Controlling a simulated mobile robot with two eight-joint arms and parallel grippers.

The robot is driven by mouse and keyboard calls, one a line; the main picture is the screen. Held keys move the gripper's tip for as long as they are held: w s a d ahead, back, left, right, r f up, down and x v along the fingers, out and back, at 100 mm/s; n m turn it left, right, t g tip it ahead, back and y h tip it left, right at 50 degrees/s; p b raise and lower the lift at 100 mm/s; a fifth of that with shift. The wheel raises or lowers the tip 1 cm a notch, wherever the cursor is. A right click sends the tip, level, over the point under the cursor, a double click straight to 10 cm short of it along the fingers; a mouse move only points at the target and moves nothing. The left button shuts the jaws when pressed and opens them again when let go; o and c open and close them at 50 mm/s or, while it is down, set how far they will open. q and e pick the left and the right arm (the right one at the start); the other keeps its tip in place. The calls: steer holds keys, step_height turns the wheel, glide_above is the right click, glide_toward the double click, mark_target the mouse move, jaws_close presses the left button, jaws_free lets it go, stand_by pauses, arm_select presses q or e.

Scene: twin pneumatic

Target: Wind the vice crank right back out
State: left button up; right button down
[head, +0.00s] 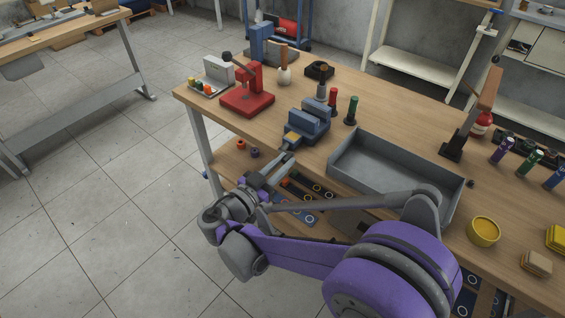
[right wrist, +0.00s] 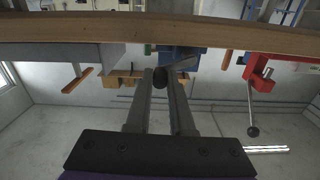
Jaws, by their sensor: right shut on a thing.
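The crank's dark knob (right wrist: 160,78) sits between my right fingertips. My right gripper (head: 285,160) reaches up to the vice's near side and is shut on the crank knob; it also shows in the right wrist view (right wrist: 162,84). In the head view the fingers largely hide the crank. My left gripper is out of view.
A grey tray (head: 380,185) lies right of the vice. A red press (head: 247,98) stands to its left, with red (head: 333,97) and green (head: 352,110) handled tools behind. A lower shelf with small parts is under the bench (head: 420,118). The floor (head: 110,200) at left is clear.

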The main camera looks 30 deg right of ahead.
steer(key=shift+r+n, duration=0.1)
steer(key=shift+n, duration=0.2)
steer(key=w+a+f+n, duration=0.1)
steer(key=w+n, duration=0.3)
steer(key=n, duration=1.2)
steer(key=w+a+f+n, duration=0.1)
steer(key=w+a+n, duration=0.1)
steer(key=n, duration=1.5)
steer(key=shift+w+a+f, duration=0.15)
steer(key=shift+w+f, duration=0.05)
steer(key=shift+w, duration=0.7)
steer(key=c, duration=0.8)
jaws_free()
